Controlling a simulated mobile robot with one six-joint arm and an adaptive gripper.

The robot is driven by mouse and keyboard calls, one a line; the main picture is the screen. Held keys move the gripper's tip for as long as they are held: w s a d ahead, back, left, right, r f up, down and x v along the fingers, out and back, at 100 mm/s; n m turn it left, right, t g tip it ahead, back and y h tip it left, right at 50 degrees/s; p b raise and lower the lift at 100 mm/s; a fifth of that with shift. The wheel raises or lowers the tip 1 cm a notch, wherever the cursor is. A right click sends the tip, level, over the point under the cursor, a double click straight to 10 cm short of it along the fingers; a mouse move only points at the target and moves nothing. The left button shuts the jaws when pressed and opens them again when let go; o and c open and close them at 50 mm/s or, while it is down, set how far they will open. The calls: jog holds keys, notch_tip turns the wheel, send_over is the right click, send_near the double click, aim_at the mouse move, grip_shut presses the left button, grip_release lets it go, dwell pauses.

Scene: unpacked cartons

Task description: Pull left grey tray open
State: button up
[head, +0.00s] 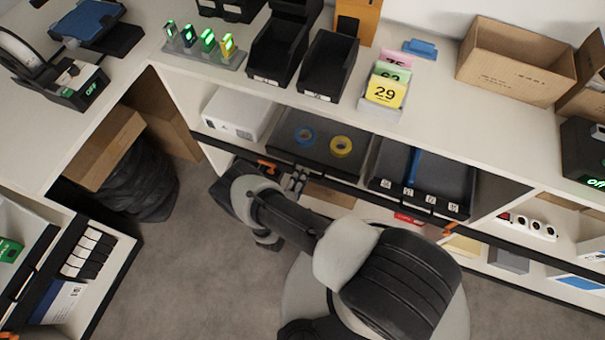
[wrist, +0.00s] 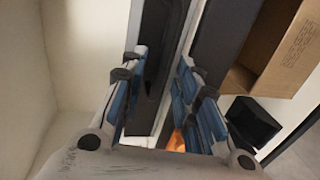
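The left grey tray (head: 318,157) sits in the upper shelf bay under the worktop. I cannot tell whether either finger touches the tray. My arm and wrist hide part of the area below the front edge.
A second grey tray (head: 425,178) with white labels stands just right. A white box (head: 236,113) is on the left. Orange pieces (head: 268,167) sit along the shelf front. Black bins (head: 326,65) and a card holder (head: 386,88) stand on top. Floor at lower left is clear.

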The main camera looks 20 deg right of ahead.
jog(key=shift+x, duration=1.2)
jog(key=shift+c, duration=0.4)
grip_shut()
